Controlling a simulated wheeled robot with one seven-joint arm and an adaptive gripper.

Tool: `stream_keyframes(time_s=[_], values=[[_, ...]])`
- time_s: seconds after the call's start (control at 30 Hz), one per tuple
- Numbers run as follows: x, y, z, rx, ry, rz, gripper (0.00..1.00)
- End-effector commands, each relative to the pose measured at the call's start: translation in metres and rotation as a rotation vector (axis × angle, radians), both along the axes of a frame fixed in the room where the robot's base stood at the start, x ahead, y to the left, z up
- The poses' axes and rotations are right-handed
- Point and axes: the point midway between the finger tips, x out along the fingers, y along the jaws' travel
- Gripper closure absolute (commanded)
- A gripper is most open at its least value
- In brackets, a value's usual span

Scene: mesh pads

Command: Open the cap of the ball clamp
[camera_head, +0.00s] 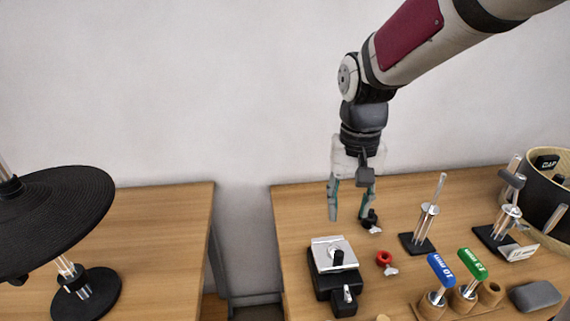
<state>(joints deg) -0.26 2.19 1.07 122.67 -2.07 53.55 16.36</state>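My gripper (350,212) points down above the back left part of the right table, its two fingers apart with nothing seen between them. A small black piece with a pale tab (371,222) shows close to the right fingertip; I cannot tell whether they touch.
Two rod stands (417,243) (492,237) stand at the right. Blue-handled (441,268) and green-handled (472,262) tools stand in wooden holders at the front. A dark grey block (534,296) and a round bin (544,160) are farther right. A left table (165,215) bears black discs (55,213).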

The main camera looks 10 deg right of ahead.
Motion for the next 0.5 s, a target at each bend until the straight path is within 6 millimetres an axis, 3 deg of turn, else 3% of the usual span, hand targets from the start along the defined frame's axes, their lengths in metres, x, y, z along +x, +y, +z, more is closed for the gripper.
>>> stream_keyframes(time_s=[0.03,0.13,0.33,0.5], values=[[0.008,0.0,-0.011,-0.001,0.017,-0.007,0.61],[0.013,0.0,-0.02,-0.002,0.033,-0.016,0.61],[0.014,0.0,-0.035,-0.002,0.04,-0.02,0.61],[0.013,-0.001,-0.065,-0.002,0.042,-0.021,0.61]])
